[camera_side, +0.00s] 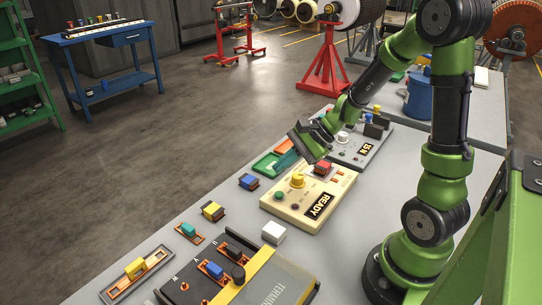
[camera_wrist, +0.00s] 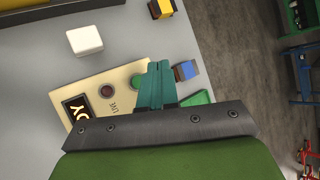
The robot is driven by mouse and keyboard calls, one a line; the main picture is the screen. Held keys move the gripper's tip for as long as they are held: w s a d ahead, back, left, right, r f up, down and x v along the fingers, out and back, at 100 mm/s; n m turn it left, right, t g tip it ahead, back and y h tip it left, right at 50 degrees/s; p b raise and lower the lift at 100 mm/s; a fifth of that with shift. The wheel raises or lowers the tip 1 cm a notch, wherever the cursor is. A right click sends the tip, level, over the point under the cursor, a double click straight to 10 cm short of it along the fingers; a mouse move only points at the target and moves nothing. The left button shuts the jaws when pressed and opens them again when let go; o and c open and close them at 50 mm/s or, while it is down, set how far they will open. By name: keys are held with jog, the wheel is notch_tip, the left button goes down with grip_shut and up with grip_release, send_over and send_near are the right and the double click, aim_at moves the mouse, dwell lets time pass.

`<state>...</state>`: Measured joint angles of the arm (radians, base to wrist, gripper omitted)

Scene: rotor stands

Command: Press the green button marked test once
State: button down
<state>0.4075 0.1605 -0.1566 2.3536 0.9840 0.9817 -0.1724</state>
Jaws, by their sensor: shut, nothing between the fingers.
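A cream control box (camera_side: 315,192) stands on the grey table with a yellow knob, a red switch (camera_side: 323,167) and a dark READY plate (camera_side: 318,206). A small green button (camera_side: 280,195) sits at its near left; its marking is too small to read.
A blue block (camera_side: 248,182), a yellow-and-black block (camera_side: 213,210) and a white block (camera_side: 273,232) stand left of and nearer than the box. A green tray (camera_side: 264,164) lies behind it, and a grey control box (camera_side: 360,150) stands at the far right.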

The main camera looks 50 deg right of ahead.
aim_at(283, 194)
jog(key=shift+f, duration=2.85)
jog(key=shift+f, duration=0.15)
jog(key=shift+f, duration=0.25)
jog(key=shift+f, duration=0.4)
jog(key=shift+r, duration=0.15)
dwell(0.5)
jog(key=shift+r, duration=0.7)
jog(key=shift+r, duration=2.5)
